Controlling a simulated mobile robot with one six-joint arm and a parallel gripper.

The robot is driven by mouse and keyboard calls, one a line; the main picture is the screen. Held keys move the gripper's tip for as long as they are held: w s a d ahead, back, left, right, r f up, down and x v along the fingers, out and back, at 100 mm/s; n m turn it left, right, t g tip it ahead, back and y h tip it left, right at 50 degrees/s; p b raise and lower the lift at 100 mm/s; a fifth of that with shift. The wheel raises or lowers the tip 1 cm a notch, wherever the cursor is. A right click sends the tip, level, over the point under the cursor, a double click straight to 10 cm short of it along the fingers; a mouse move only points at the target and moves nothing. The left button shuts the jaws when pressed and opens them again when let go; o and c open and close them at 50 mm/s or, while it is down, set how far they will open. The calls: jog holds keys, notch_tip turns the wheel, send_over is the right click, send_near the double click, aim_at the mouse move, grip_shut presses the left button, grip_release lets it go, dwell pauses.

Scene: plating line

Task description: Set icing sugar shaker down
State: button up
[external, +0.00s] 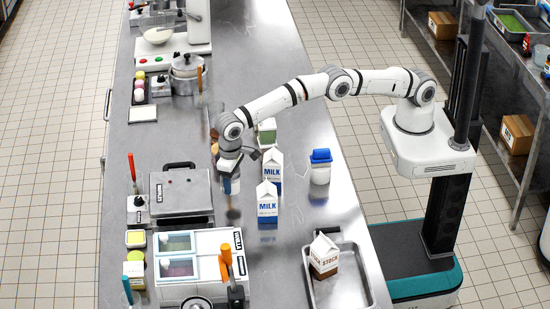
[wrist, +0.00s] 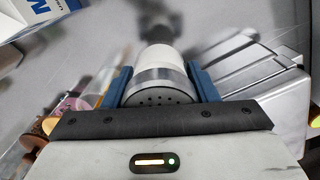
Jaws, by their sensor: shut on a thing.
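The icing sugar shaker (wrist: 157,57) has a white body and a metal top with small holes. In the wrist view it lies between the blue fingers of my gripper (wrist: 160,84), which is shut on it. A dark blurred patch shows on the grey counter beyond the shaker. In the external view my gripper (external: 229,184) points down over the steel counter (external: 285,262), between the grill press and the milk cartons. The shaker is mostly hidden by my gripper there, and I cannot tell whether its base touches the counter.
Two milk cartons (external: 267,204) stand just right of my gripper. A blue-lidded white tub (external: 320,167) is further right. A grill press (external: 181,190) is at the left. A stock carton (external: 324,257) stands in a metal tray (external: 365,283). Bare counter lies in front of the milk cartons.

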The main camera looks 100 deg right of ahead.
jog(key=shift+f+p, duration=0.4)
jog(key=shift+f, duration=2.1)
jog(key=o, duration=1.1)
jog(key=shift+c, duration=0.2)
notch_tip(320, 180, up, 12)
jog(key=shift+r+b, duration=0.2)
jog(key=shift+b, duration=0.35)
